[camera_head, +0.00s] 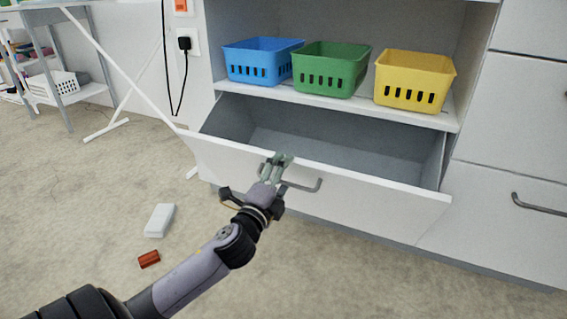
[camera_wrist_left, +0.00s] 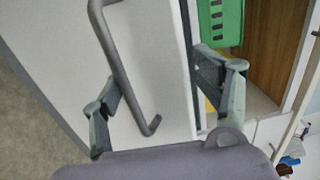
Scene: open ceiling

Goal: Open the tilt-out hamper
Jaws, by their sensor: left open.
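The tilt-out hamper (camera_head: 315,195) is a white front panel below the shelf, tilted outward with its grey inside showing. A grey bar handle (camera_head: 305,186) is on its front and also shows in the left wrist view (camera_wrist_left: 124,75). My left gripper (camera_head: 275,163) is at the panel's top edge, by the left part of the handle, partly covering it. In the left wrist view the left gripper (camera_wrist_left: 165,95) is open, with the handle and panel edge between its spread fingers. I cannot tell whether a finger touches the panel. My right gripper is not in view.
Blue (camera_head: 262,62), green (camera_head: 330,70) and yellow (camera_head: 413,82) baskets stand on the shelf above. A white block (camera_head: 159,220) and a red-brown block (camera_head: 149,259) lie on the floor left of my arm. A closed drawer (camera_head: 510,215) is at right.

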